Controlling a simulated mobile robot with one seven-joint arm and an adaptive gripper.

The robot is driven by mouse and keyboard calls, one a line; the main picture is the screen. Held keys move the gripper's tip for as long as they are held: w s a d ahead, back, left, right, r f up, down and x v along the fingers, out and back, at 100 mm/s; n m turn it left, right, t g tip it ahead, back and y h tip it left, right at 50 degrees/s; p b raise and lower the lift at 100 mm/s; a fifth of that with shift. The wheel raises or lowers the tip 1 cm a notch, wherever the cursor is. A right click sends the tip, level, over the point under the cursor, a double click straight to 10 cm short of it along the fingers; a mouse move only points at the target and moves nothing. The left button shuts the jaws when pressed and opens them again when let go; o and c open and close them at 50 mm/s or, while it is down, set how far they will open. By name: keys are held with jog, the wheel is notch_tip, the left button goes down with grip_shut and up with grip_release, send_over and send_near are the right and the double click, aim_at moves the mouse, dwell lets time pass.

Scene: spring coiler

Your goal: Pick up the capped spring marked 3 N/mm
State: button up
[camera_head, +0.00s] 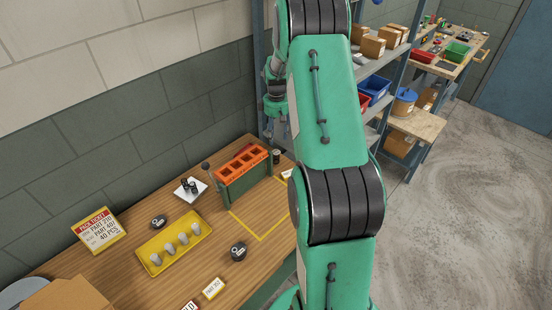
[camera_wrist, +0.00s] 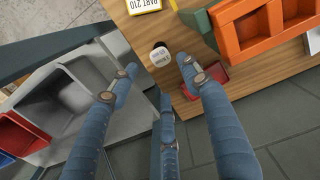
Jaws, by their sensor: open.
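In the head view my gripper (camera_head: 274,104) hangs above the far end of the bench. A small dark cylinder (camera_head: 276,157) stands below it beside the orange rack, seemingly the same piece. I cannot read a 3 N/mm mark anywhere.
An orange rack (camera_head: 243,164) on a green stand is close to the piece, also at right in the wrist view (camera_wrist: 247,38). A PART 210 card (camera_wrist: 143,4) lies near.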

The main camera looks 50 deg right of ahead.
aim_at(276, 153)
notch_tip(276, 153, down, 8)
jog(key=shift+r+b, duration=0.15)
jog(key=shift+b, duration=0.2)
jog(key=shift+f+b, duration=0.35)
jog(key=shift+f, duration=2.25)
jog(key=c, duration=1.2)
